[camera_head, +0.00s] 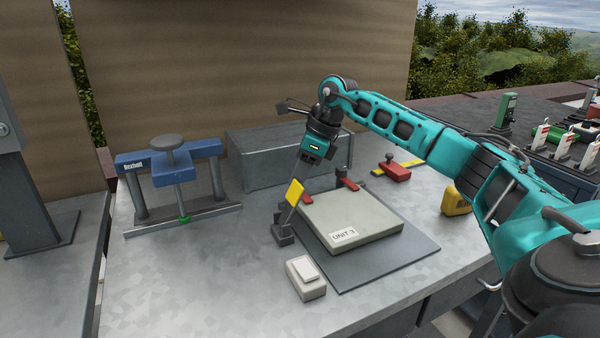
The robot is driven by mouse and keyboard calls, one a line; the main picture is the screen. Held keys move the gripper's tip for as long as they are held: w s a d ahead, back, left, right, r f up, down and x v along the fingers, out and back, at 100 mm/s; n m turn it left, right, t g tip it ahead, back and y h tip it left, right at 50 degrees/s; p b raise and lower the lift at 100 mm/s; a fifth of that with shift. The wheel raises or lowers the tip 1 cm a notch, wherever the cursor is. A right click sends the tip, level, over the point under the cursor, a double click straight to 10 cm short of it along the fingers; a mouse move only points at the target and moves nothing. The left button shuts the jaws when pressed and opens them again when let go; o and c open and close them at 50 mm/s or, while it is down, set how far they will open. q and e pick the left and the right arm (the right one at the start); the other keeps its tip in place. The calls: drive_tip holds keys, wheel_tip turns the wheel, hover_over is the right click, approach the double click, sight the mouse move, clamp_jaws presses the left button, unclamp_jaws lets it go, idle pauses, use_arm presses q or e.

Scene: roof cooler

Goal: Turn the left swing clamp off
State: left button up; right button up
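A pale block labelled UNIT 3 (350,222) lies on a dark plate (392,264). The left swing clamp (283,233) stands at the block's left edge; it has a dark base, and a yellow tab (294,192) shows above it. A red clamp piece (305,197) lies by the block's back left corner, and another (346,182) at its back edge. My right gripper (311,157) points down just above the yellow tab. Its fingers are too small and dark to tell whether they are open or touching the clamp. My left gripper is out of view.
A blue press (172,172) stands at the left, with a grey box (285,155) behind the block. A white switch box (306,278) sits in front. A red piece (394,170) and a yellow object (456,202) lie right. The bench's front left is clear.

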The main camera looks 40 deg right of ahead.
clamp_jaws()
